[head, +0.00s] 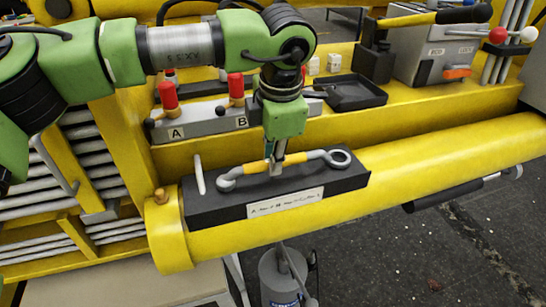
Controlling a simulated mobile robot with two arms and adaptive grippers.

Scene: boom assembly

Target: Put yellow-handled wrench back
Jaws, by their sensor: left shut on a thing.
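The yellow-handled wrench (308,156) lies lengthwise over the dark holder block (348,181), with a ring end at the right and a grey end at the left. My left gripper (275,170) points down from above and is shut on the wrench near the middle of its handle. The wrench is at the block's top; I cannot tell whether it touches the block. The block has a white label on its front and sits on the yellow boom. My right gripper is not in view.
A white peg (199,175) stands upright at the block's left end. Behind are a panel with red-knobbed levers (168,97), a black tray (352,93) and a grey box (436,55). The yellow boom (450,150) is clear to the right.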

